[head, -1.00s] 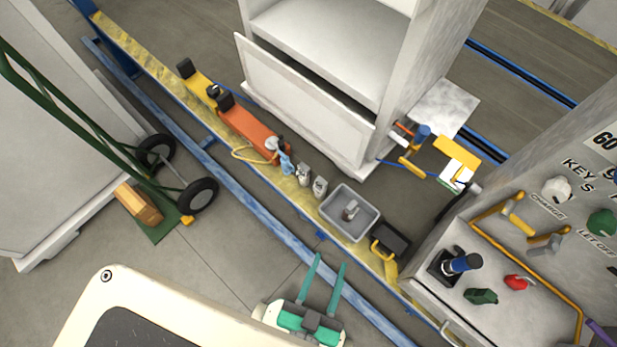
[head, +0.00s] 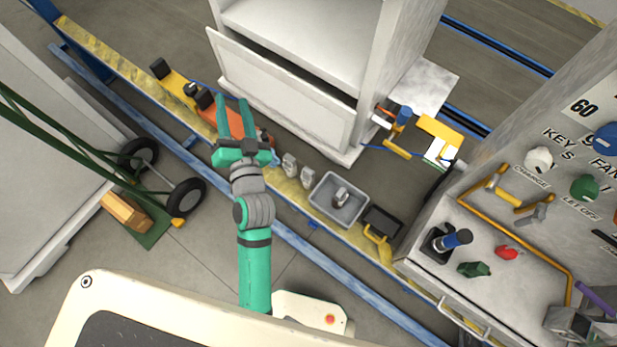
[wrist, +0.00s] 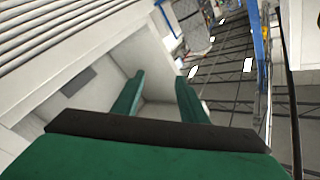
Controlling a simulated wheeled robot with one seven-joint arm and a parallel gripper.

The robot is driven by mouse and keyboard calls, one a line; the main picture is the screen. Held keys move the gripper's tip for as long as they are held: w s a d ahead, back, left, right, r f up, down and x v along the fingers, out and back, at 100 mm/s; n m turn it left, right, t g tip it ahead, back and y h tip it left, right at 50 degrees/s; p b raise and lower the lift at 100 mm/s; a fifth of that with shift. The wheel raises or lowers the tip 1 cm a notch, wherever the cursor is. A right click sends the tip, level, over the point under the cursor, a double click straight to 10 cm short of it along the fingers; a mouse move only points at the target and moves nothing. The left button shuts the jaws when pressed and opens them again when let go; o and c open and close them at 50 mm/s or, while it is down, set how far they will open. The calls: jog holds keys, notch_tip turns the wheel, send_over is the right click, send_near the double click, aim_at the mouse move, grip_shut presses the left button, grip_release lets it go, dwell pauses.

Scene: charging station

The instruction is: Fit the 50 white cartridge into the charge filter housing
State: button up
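No cartridge marked 50 can be read in either view. Two small whitish-grey pieces (head: 298,171) stand side by side on the yellow-topped beam, and a similar grey piece (head: 341,196) lies in the grey tray (head: 323,207). I cannot tell which is the 50 white cartridge. The charge filter housing is not clearly identifiable; a "CHARGE" label (head: 531,176) sits under a white knob (head: 539,159) on the right panel. My gripper (head: 236,112) is open and empty, over the orange tool on the beam, left of the whitish-grey pieces. The wrist view shows its spread green fingers (wrist: 158,93).
The orange tool (head: 222,118) lies along the beam. A black box with a yellow handle (head: 383,221) stands right of the tray. The right ledge holds a blue-topped piece (head: 455,238), a green piece (head: 474,270) and a red piece (head: 507,252). A white cabinet (head: 285,90) stands behind.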

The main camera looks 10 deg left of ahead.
jog(key=a+r+n+g+y, duration=0.3)
jog(key=a+n+g, duration=0.1)
jog(key=a, duration=0.3)
jog(key=a+r+n+g+y, duration=0.3)
jog(key=a+r+n+y, duration=0.15)
jog(key=a, duration=0.25)
jog(key=n+g+h, duration=0.7)
jog(key=g+h, duration=0.3)
jog(key=h, duration=0.7)
send_over(309, 171)
notch_tip(309, 171, down, 33)
jog(key=shift+r, duration=0.2)
jog(key=shift+a+f, duration=0.1)
jog(key=shift+f, duration=2.95)
grip_shut()
